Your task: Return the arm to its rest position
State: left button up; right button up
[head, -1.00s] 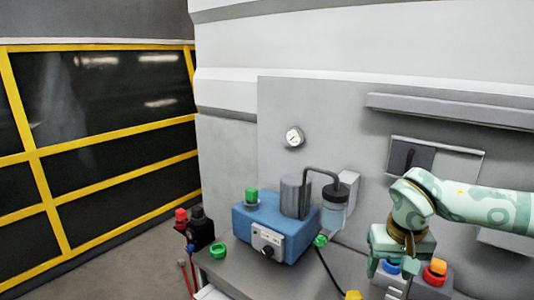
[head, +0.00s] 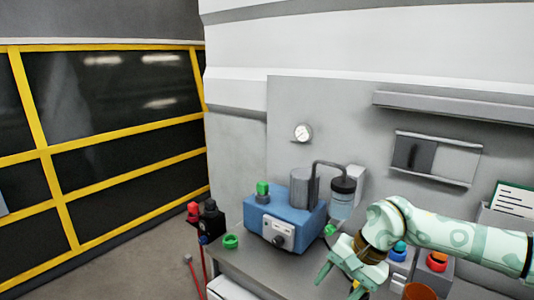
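My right arm comes in from the right, and its pale green gripper (head: 338,288) hangs over the front of the grey bench (head: 240,268). Its two fingers are spread apart and point down and to the left, with nothing seen between them. The gripper is right of and in front of the blue pump unit (head: 283,222), and left of the button box with a blue button (head: 399,249) and a red button (head: 437,261). The fingertips are near the lower picture edge. My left gripper is not in view.
A clear jar with a black lid (head: 342,200) stands behind the gripper. An orange cup (head: 419,292) is below my forearm. Green caps (head: 231,241) lie by the pump. A black fitting with a red knob (head: 194,209) is at the bench's left end. A yellow-framed barrier (head: 100,138) stands left.

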jog(key=w+a+f+m+t+y, duration=0.25)
jog(key=a+f+m+y, duration=0.3)
jog(key=m, duration=0.55)
jog(key=w+a+f+m+t+y, duration=0.1)
jog(key=a+f+m+t+y, duration=0.4)
jog(key=m, duration=0.6)
jog(key=s+d+f+m+t+h, duration=0.1)
jog(key=s+d+f+m+h, duration=0.3)
jog(key=f+m, duration=0.45)
jog(key=s+d+f+m+t+h, duration=0.1)
jog(key=s+d+f+m+h, duration=0.3)
jog(key=f+m, duration=0.45)
jog(key=s+d+f+m+h, duration=0.2)
jog(key=s+d+f+m, duration=0.1)
jog(key=d+f+m, duration=0.5)
jog(key=s+d+f+m+g+h, duration=0.25)
jog(key=s+f+m, duration=0.4)
jog(key=s, duration=0.65)
jog(key=s+d+f+m+g+h, duration=0.2)
jog(key=s+f+m+g, duration=0.15)
jog(key=s+f, duration=0.7)
jog(key=s+m+g+h, duration=0.1)
jog(key=s+m+g, duration=0.2)
jog(key=s, duration=1.5)
jog(key=shift+d+f+m, duration=0.3)
jog(key=shift+d+m, duration=0.05)
jog(key=shift+m, duration=0.75)
